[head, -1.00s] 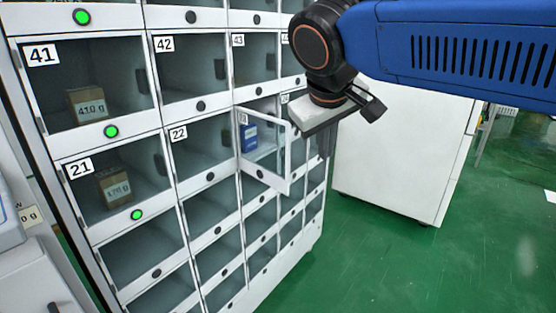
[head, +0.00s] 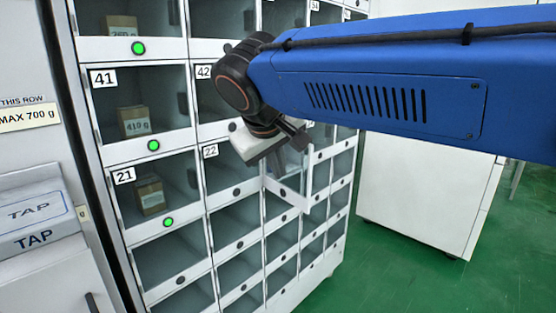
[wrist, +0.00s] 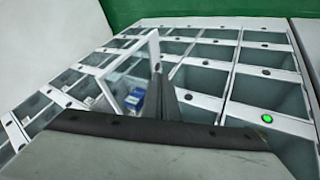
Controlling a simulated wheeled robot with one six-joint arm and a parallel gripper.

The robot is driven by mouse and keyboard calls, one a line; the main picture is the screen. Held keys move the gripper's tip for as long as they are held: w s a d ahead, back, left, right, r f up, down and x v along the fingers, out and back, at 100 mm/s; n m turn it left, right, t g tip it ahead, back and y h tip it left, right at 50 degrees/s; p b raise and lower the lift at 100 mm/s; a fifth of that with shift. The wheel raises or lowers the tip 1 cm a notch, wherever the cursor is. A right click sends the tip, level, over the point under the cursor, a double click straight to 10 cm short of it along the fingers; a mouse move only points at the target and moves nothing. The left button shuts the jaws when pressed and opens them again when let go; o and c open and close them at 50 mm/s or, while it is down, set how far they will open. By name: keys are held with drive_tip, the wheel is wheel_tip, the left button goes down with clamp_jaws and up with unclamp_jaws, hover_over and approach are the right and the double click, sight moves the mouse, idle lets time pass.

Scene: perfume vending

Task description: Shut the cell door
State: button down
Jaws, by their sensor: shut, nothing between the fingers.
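The open cell door (head: 290,190) is a clear pane in a white frame, standing out from the locker wall to the right of cell 22. In the wrist view the door (wrist: 130,68) is swung out beside my fingers. A blue box (wrist: 134,99) shows behind it in the wrist view; in the head view my gripper hides it. My gripper (head: 277,163) is shut and empty, pointing down by the upper part of the door. Its dark fingers (wrist: 165,97) are close to the door's frame; I cannot tell if they touch.
The locker wall (head: 160,152) has several cells, with brown boxes in 41 (head: 134,121) and 21 (head: 150,195). A TAP panel (head: 38,218) stands at the left. A white cabinet (head: 425,195) stands at the right, with clear green floor (head: 390,280) in front.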

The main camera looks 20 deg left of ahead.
sight(297, 183)
drive_tip(key=shift+w+d+f, duration=0.3)
drive_tip(key=shift+w+f, duration=0.35)
drive_tip(key=shift+w, duration=0.4)
drive_tip(key=shift+w+d+f, duration=0.25)
drive_tip(key=shift+w+f, duration=0.35)
drive_tip(key=shift+w, duration=0.45)
drive_tip(key=shift+w+d+f, duration=0.3)
drive_tip(key=shift+w+f, duration=0.35)
drive_tip(key=shift+w, duration=0.4)
